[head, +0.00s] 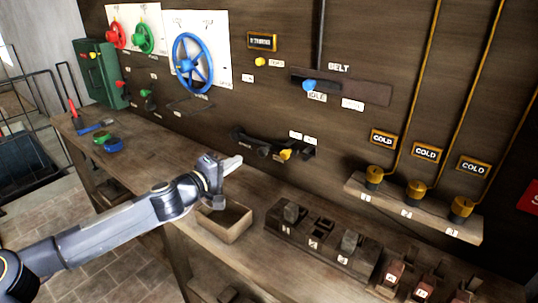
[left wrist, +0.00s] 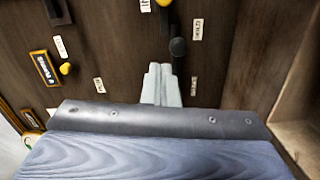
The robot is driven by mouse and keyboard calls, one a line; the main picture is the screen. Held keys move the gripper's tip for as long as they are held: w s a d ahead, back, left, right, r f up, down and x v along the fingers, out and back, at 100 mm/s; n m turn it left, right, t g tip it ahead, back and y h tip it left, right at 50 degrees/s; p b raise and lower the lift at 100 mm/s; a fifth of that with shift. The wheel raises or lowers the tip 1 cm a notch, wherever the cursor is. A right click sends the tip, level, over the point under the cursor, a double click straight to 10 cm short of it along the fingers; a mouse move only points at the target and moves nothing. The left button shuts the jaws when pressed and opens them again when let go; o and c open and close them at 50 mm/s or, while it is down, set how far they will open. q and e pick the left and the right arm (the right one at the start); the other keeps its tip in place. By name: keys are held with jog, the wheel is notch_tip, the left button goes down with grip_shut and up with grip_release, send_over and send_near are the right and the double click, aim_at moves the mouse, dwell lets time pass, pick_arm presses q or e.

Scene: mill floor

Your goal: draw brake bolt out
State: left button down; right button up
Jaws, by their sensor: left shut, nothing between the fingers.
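The brake bolt assembly (head: 262,144) is a dark horizontal fitting on the wooden wall, with a yellow knob (head: 286,154) near its right end and small white labels around it. In the left wrist view a dark round-ended knob (left wrist: 177,48) stands just beyond my fingertips, with a yellow knob at the top edge. Which of these parts is the bolt itself I cannot tell. My left gripper (head: 232,164) is shut and empty, in front of the wall and below left of the fitting. Its closed fingers also show in the left wrist view (left wrist: 161,82). My right gripper is not in view.
Below my left gripper, an open wooden box (head: 226,222) stands on the bench. A dark block holder (head: 322,243) is to its right. A shelf (head: 411,209) with brass-topped fittings and COLD plates is at right. A blue handwheel (head: 193,63) and BELT lever (head: 310,85) are on the wall.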

pick_arm(q)
jog(key=shift+w, duration=0.1)
jog(key=p, duration=0.3)
send_near(283, 147)
jog(key=x, duration=0.4)
